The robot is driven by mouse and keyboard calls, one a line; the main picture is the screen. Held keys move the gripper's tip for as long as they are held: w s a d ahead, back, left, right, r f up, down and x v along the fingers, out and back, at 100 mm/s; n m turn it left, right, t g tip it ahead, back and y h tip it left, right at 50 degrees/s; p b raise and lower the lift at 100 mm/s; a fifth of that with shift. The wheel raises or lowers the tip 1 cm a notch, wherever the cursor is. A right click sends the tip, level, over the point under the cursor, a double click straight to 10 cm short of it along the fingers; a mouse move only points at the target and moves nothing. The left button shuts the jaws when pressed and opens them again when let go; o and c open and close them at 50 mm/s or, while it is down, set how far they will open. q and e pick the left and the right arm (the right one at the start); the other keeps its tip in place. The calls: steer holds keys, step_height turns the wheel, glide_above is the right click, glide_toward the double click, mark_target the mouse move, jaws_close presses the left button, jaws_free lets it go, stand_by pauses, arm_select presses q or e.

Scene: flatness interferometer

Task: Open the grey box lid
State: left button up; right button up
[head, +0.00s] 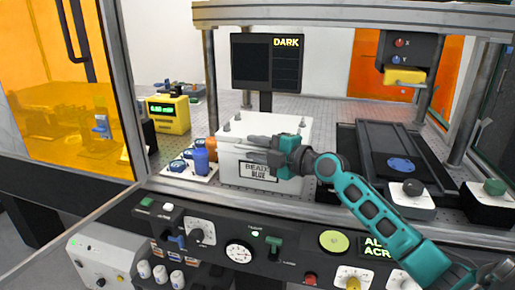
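The pale grey box (240,172) stands left of centre on the perforated deck, with a label that appears to read "BEADS BLUE". Its lid (262,124) lies flat on top and looks closed. Small upright fittings show near the lid's edges. My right gripper (248,138) reaches in from the right, with its fingers pointing left across the front upper edge of the box. The fingers look close to the lid's front edge; whether they touch it is unclear. Their gap is too small to judge. My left gripper is not in view.
Blue-topped items and a blue cylinder (201,161) stand close left of the box. A black stage (385,150) is to its right. A dark screen reading "DARK" (265,63) rises behind. A control panel (217,231) runs along the front. Metal posts frame the opening.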

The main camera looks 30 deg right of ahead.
jaws_close()
steer(key=shift+d+r, duration=0.1)
stand_by(0.5)
